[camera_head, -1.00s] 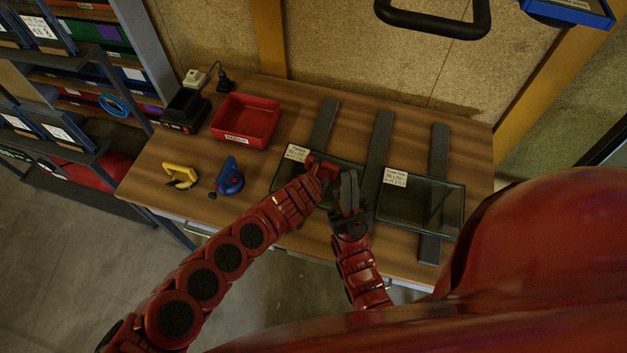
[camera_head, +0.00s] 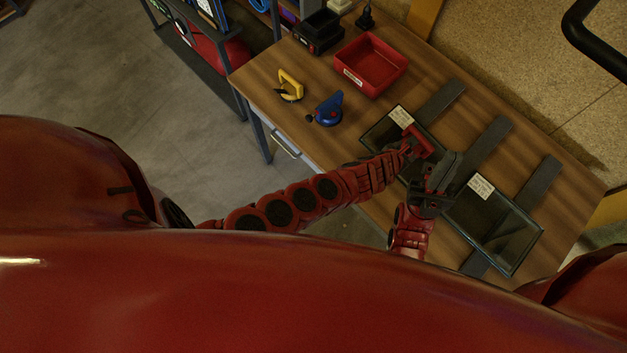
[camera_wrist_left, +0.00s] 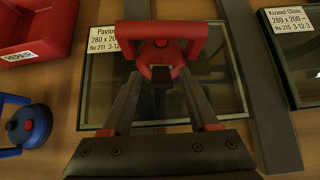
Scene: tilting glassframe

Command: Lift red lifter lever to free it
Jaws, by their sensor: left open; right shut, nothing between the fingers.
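The red lifter (camera_head: 420,143) stands on the left glass pane (camera_head: 375,134). In the left wrist view the red lifter (camera_wrist_left: 158,45) shows its wide red handle and round red body, with a short dark lever (camera_wrist_left: 161,77) pointing towards my gripper. My left gripper (camera_wrist_left: 160,88) is open, its two fingers on either side of the lever's end. In the head view my left gripper (camera_head: 405,150) is at the lifter, its fingers mostly hidden. My right gripper (camera_head: 447,166) is shut and empty, just right of the lifter. I cannot tell whether it touches anything.
A second labelled glass pane (camera_head: 500,232) lies to the right. Dark strips (camera_head: 488,143) run under the panes. A blue lifter (camera_head: 328,108), a yellow clamp-like tool (camera_head: 290,86) and a red bin (camera_head: 370,66) stand left on the wooden table (camera_head: 262,78). A shelf stands beyond the table's left end.

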